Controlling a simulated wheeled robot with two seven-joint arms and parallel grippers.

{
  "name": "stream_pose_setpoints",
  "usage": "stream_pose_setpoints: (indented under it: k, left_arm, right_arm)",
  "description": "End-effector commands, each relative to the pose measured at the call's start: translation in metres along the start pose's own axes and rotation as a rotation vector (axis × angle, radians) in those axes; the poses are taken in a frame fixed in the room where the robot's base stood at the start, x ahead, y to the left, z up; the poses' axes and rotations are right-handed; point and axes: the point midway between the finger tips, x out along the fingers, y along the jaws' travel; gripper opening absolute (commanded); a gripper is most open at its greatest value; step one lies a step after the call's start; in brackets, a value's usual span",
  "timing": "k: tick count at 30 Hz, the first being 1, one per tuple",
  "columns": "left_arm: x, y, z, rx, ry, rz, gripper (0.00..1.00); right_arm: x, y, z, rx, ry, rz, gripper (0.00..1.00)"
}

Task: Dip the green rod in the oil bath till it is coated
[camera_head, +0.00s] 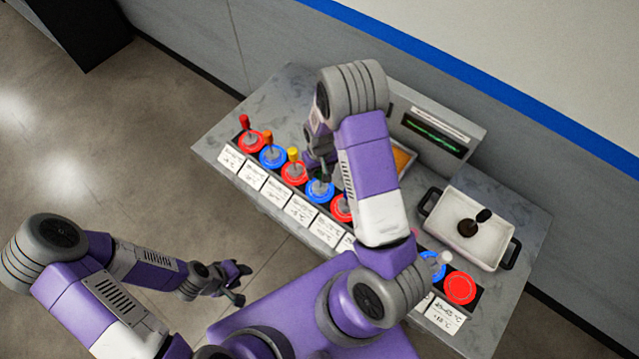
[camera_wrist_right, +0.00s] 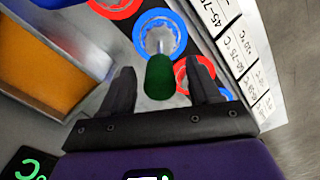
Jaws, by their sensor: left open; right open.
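The green rod (camera_wrist_right: 158,78) stands in a blue ring stand (camera_wrist_right: 176,38), its green end towards my right wrist camera. My right gripper (camera_wrist_right: 160,66) is open, its fingers on either side of the green end with gaps showing. My left gripper (camera_head: 233,284) is open and empty, off the table's front.
Red and blue stands line the table, with red-topped (camera_head: 243,122) and yellow-topped (camera_head: 292,155) rods at left and label cards (camera_head: 276,192) in front. A display panel (camera_head: 434,135) stands behind the bath. A white tray (camera_head: 487,250) with a black-handled object is at right.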

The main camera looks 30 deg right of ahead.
Motion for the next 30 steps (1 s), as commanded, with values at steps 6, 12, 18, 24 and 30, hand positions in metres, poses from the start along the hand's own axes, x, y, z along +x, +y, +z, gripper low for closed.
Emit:
stream_pose_setpoints:
  k: [6,12,18,24,30]
  left_arm:
    - [0.001,-0.0003,-0.0002,0.0,0.0,0.0,0.43]
    - [0.0013,-0.0005,-0.0002,0.0,0.0,0.0,0.43]
    - [0.0036,-0.0013,-0.0003,0.0,0.0,0.0,0.43]
    - [0.0031,-0.0011,-0.0003,0.0,0.0,0.0,0.43]
    - [0.0031,-0.0012,-0.0002,0.0,0.0,0.0,0.43]
  right_arm:
    - [-0.0002,-0.0001,0.0,0.0,0.0,0.0,0.62]
    - [-0.0005,-0.0001,0.0002,0.0,0.0,0.0,0.62]
    - [0.0,0.0,0.0002,0.0,0.0,0.0,0.62]
    - [-0.0005,0.0,0.0002,0.0,0.0,0.0,0.53]
    - [-0.0005,0.0,0.0002,0.0,0.0,0.0,0.22]
